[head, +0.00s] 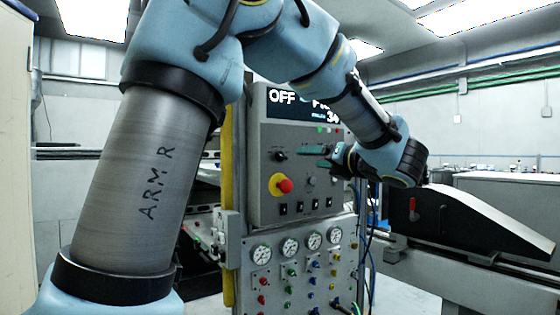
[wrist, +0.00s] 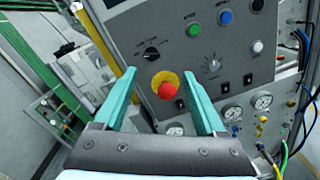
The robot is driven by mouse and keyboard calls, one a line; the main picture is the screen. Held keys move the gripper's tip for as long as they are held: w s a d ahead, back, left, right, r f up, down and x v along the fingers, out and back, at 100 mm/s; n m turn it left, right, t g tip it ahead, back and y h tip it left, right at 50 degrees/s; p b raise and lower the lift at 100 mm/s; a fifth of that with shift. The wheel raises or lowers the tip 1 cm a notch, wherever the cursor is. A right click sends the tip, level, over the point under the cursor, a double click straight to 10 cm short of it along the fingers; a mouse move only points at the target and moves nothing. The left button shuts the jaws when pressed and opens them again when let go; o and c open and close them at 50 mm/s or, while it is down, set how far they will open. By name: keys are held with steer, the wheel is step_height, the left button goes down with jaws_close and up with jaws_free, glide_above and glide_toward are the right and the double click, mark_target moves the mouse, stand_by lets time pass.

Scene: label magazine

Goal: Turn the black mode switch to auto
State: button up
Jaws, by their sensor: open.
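The black mode switch (head: 279,156) is a small rotary knob on the upper left of the grey control panel (head: 262,130). In the wrist view the switch (wrist: 151,52) shows beyond the fingers, near the left fingertip, with small markings too fine to read. My gripper (head: 304,156) is open and empty, its two green fingers pointing at the panel, to the right of the switch in the head view. In the wrist view my gripper (wrist: 158,75) has its fingers spread on either side of a red button, apart from the switch. The display (head: 300,103) reads "OFF", the rest partly hidden.
A red emergency button (head: 284,186) on a yellow disc sits below the switch. A pale rotary knob (wrist: 212,65) and several coloured push buttons are to its right. Small black rocker switches (head: 299,207) and gauges (head: 289,246) lie lower. A yellow post (head: 228,190) edges the panel's left.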

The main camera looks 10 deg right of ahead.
mark_target(284, 157)
steer(key=shift+n+y, duration=0.4)
steer(key=shift+n, duration=0.5)
steer(key=p+x, duration=0.1)
steer(key=x, duration=0.1)
steer(key=p+x, duration=0.1)
steer(key=x, duration=0.2)
steer(key=a+p+x, duration=0.1)
steer(key=x, duration=0.2)
steer(key=shift+s+a+r+p, duration=0.1)
steer(key=shift+s+p, duration=0.05)
steer(key=shift+p, duration=0.25)
steer(key=shift+w+a, duration=0.25)
steer(key=shift+w, duration=0.4)
steer(key=shift+c, duration=0.2)
jaws_close()
